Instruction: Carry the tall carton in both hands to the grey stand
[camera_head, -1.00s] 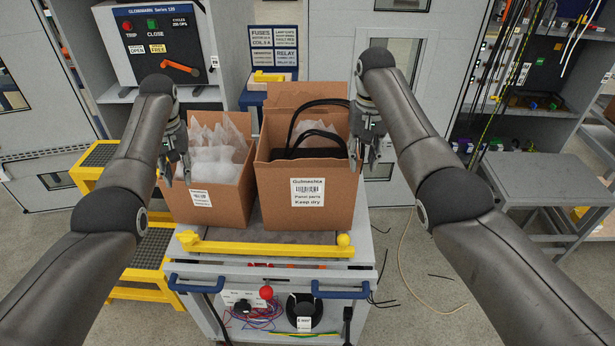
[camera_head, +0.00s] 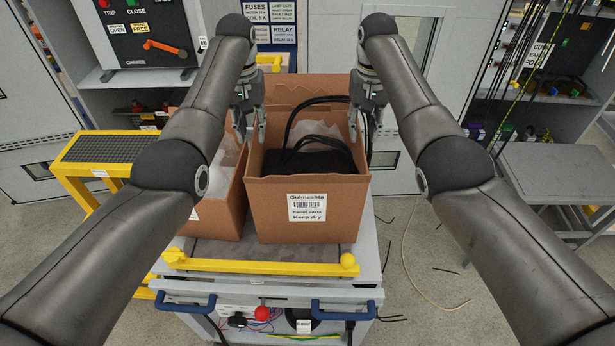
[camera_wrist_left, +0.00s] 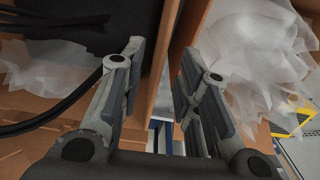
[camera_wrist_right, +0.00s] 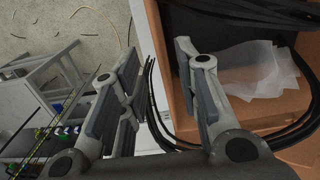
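The tall carton (camera_head: 308,225) stands upright on the trolley, open at the top, with a white label facing me. Black cables and pale wrapping show inside it. My left gripper (camera_head: 250,132) is open at its left wall; in the left wrist view the fingers (camera_wrist_left: 160,85) are apart with the wall's edge between them. My right gripper (camera_head: 368,135) is open at its right wall; in the right wrist view its fingers (camera_wrist_right: 158,90) are apart, with the wall and black cables between them. A grey stand (camera_head: 560,180) with a flat top is at the right.
A lower carton (camera_head: 225,215) with pale wrapping stands against the tall carton's left side, partly hidden by my left arm. A yellow bar (camera_head: 260,267) runs along the trolley's front edge. A yellow step (camera_head: 105,150) is at the left. Cables lie on the floor at right.

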